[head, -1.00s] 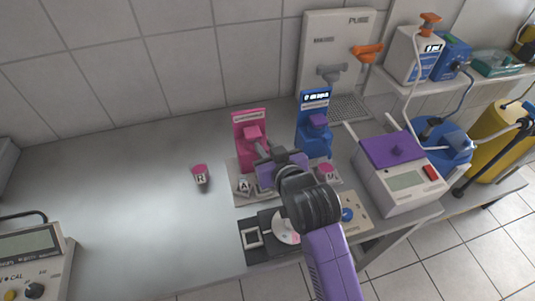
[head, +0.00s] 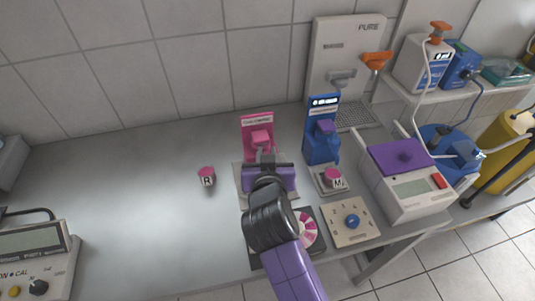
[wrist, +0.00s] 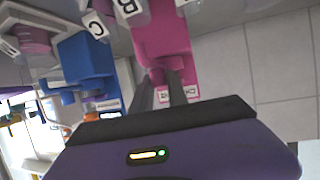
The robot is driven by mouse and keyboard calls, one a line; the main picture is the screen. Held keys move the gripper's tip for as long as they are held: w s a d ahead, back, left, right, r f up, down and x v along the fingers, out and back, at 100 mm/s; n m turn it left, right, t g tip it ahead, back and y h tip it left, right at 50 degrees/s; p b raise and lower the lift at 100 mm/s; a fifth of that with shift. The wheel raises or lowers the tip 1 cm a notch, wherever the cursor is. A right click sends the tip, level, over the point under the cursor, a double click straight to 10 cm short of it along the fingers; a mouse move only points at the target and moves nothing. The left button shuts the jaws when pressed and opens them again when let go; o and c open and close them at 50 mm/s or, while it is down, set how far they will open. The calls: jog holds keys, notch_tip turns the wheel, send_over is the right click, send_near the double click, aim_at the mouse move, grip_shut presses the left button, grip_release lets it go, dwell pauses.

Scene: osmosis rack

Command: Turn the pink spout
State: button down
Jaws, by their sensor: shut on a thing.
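The pink dispenser (head: 257,123) stands upright at the back of the bench, with its pink spout (head: 261,138) facing forward. My gripper (head: 264,155) is in front of it, with its fingers at the spout. In the wrist view, the two grey fingers (wrist: 163,92) reach to the spout (wrist: 167,64) and are shut on it. The fingers and the purple gripper body hide part of the spout and the area under it. I cannot tell how far the spout is turned.
A blue dispenser (head: 321,130) stands just right of the pink one. A jar marked M (head: 333,178) is below it, and a jar marked R (head: 207,177) stands on the left. A purple-topped machine (head: 402,180) is at right. The bench's left middle is clear.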

jog(key=c, duration=1.3)
grip_release()
jog(key=b+v, duration=0.1)
jog(key=v, duration=0.6)
jog(key=shift+s, duration=0.4)
jog(key=shift+r, duration=0.15)
